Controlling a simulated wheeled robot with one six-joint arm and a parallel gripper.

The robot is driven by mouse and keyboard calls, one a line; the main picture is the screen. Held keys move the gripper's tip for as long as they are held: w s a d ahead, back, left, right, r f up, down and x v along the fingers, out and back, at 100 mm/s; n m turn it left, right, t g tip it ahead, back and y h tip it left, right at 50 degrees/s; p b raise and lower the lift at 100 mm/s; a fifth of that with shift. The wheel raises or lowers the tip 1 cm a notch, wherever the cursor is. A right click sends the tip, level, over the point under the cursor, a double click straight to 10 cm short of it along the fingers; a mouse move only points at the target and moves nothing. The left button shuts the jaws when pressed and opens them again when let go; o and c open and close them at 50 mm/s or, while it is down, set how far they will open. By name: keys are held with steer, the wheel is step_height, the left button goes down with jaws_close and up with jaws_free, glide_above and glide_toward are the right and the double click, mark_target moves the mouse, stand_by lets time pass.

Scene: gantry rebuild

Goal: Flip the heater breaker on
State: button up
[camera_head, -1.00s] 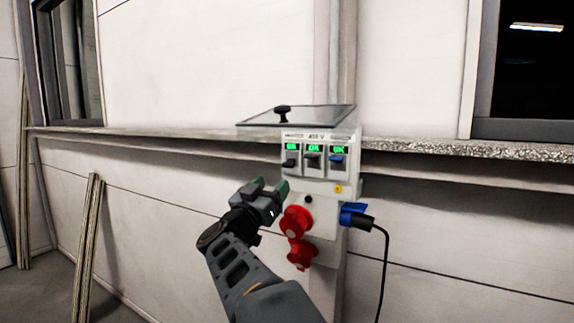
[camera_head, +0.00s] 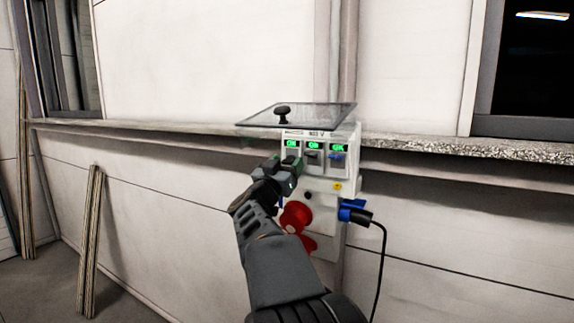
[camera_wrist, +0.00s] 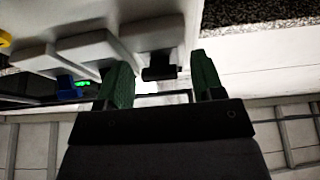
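A pale breaker box (camera_head: 320,188) is mounted on the wall, with a row of three switches under small green lit displays. The displays' lettering is too small to read surely, and I cannot tell which switch is labelled heater. The middle switch (camera_head: 312,155) is dark and the right switch (camera_head: 337,157) has a blue lever. My gripper (camera_head: 283,166) is in front of the left switch and mostly hides it. In the wrist view my gripper (camera_wrist: 163,80) is open, with a dark switch lever (camera_wrist: 160,73) showing between its green fingertips, near their ends. Contact cannot be told.
A raised clear lid (camera_head: 305,116) with a dark knob (camera_head: 283,112) sits above the switches. Red sockets (camera_head: 295,216) are below my gripper, and a blue plug (camera_head: 353,212) with a black cable is at the right. A stone ledge (camera_head: 430,149) runs along the wall.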

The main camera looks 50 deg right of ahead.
steer(key=c, duration=0.9)
steer(key=r+p, duration=0.1)
steer(key=p, duration=0.2)
steer(key=shift+r+y, duration=0.15)
steer(key=shift+y, duration=0.25)
steer(key=y+p, duration=0.1)
steer(key=p, duration=0.4)
steer(key=shift+a+r+g+y, duration=0.15)
steer(key=shift+r+g+y, duration=0.15)
steer(key=shift+r+y, duration=0.1)
steer(key=shift+s+y+p, duration=0.1)
steer(key=shift+y+p, duration=0.3)
steer(key=shift+p, duration=0.3)
steer(key=shift+f+y+b, duration=0.3)
steer(key=shift+b, duration=0.1)
steer(key=shift+r+g+y, duration=0.25)
steer(key=shift+g+y, duration=0.15)
steer(key=shift+y, duration=0.4)
steer(key=o, duration=0.9)
